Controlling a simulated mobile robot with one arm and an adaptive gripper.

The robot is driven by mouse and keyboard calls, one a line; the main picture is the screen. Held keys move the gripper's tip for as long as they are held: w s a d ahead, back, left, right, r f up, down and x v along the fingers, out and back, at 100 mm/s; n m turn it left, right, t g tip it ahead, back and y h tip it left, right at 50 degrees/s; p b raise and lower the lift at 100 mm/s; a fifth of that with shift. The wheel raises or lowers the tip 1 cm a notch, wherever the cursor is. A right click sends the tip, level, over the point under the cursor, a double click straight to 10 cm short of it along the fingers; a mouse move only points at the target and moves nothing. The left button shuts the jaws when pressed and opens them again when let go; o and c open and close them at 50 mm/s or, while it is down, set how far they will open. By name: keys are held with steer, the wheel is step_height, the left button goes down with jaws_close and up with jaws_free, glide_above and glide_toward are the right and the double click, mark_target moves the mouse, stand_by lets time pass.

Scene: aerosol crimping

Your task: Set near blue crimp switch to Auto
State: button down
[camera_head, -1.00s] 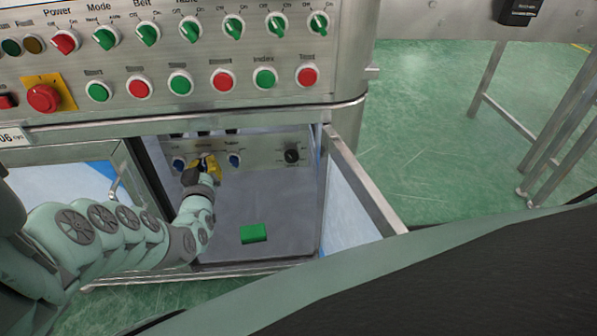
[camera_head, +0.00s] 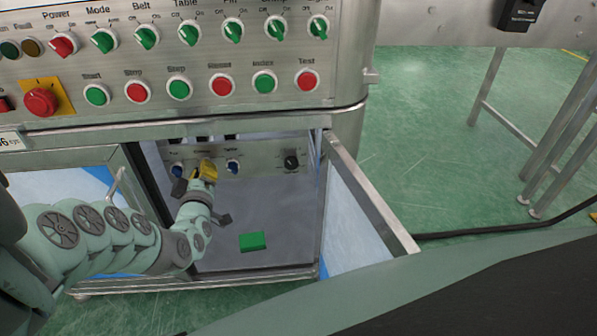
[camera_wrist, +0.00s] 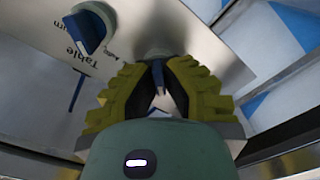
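Inside the open cabinet is a small grey panel (camera_head: 262,158) with blue switches. The left blue switch (camera_head: 177,169) and the right blue switch (camera_head: 233,167) are in view. The wrist view shows the right one large (camera_wrist: 88,30), labelled Table. The middle blue switch (camera_wrist: 181,68) is at my fingertips, mostly hidden; I cannot read its label or setting. My gripper (camera_head: 207,165), with yellow finger pads, reaches it from the front. In the wrist view its tips (camera_wrist: 160,72) lean together and appear closed around the switch's fin.
A black knob (camera_head: 291,161) is on the panel's right. A green block (camera_head: 252,241) lies on the cabinet floor. The open cabinet door (camera_head: 365,195) bounds the right side. The main control panel (camera_head: 205,60), with several switches and buttons, is above.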

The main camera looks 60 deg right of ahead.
steer(key=shift+a+f, duration=0.1)
steer(key=shift+f, duration=0.05)
steer(key=c, duration=1.1)
jaws_free()
